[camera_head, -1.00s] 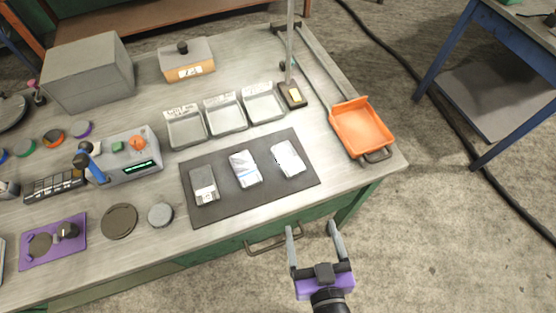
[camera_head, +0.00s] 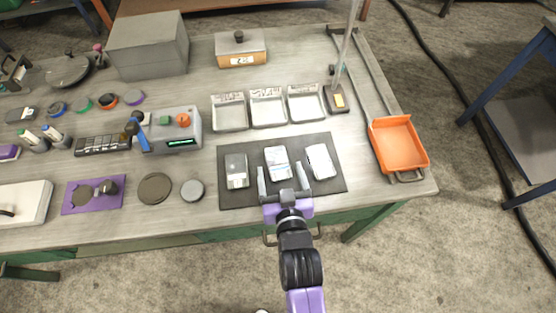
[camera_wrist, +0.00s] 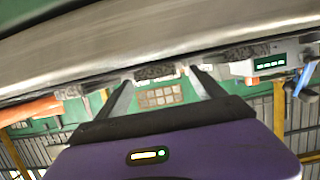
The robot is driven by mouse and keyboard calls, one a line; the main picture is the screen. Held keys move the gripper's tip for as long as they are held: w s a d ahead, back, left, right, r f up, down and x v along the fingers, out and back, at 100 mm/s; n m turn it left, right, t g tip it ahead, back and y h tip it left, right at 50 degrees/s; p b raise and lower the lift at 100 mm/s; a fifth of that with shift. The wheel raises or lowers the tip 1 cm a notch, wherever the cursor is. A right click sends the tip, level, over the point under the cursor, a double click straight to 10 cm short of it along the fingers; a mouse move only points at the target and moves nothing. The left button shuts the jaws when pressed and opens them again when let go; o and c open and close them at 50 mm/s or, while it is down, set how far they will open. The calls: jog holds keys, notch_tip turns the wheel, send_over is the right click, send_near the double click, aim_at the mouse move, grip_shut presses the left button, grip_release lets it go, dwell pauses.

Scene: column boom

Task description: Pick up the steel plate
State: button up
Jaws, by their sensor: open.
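Three small flat blocks lie in a row on a dark mat (camera_head: 290,195): a grey one (camera_head: 237,170), a white one with bluish marks (camera_head: 277,160) and a plain whitish one (camera_head: 320,161). I cannot tell for sure which is the steel plate. My gripper (camera_head: 281,168) is open and empty, its fingers pointing over the mat's front part, with the middle block between them in the picture. Its height above the mat is unclear. In the wrist view the open fingers (camera_wrist: 160,78) show against the bench edge, and the blocks are not clearly seen.
Three trays (camera_head: 268,108) stand behind the mat. A control box (camera_head: 172,130) is to the left, with a dark disc (camera_head: 154,188) and a grey disc (camera_head: 192,190) before it. A thin post (camera_head: 343,55) and an orange pan (camera_head: 399,145) are to the right.

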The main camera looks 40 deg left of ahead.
jog(key=shift+x, duration=1)
grip_shut()
jog(key=shift+r, duration=0.15)
